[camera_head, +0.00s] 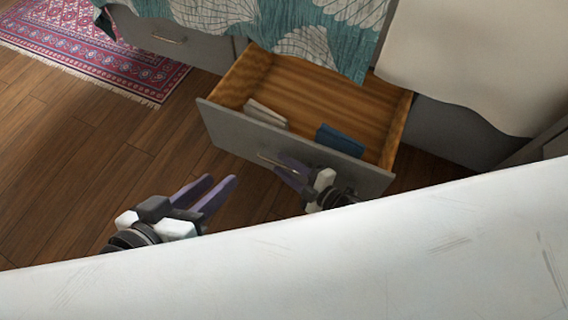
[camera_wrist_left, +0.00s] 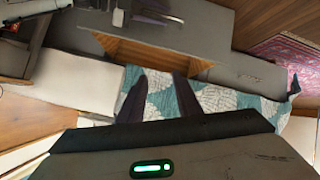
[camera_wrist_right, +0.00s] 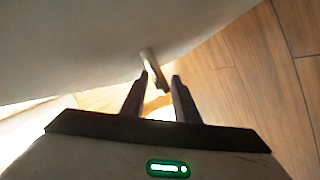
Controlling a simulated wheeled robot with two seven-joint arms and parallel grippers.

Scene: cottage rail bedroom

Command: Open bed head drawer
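The grey bed drawer (camera_head: 280,142) is pulled well out from under the bed in the head view, showing its wooden inside. Its thin metal handle (camera_head: 266,158) is on the front panel. My right gripper (camera_head: 283,167) is at this handle with its fingers apart. In the right wrist view the handle (camera_wrist_right: 151,66) shows near the left fingertip; whether it touches is unclear. My left gripper (camera_head: 221,180) is open and empty, left of the drawer front and above the floor. The drawer also shows upside down in the left wrist view (camera_wrist_left: 135,36).
A blue book (camera_head: 340,141) and pale books (camera_head: 265,114) lie in the drawer. Another closed drawer (camera_head: 155,38) is further left, by a red patterned rug (camera_head: 75,45). A large white surface (camera_head: 330,260) fills the front. The wooden floor (camera_head: 100,150) at left is clear.

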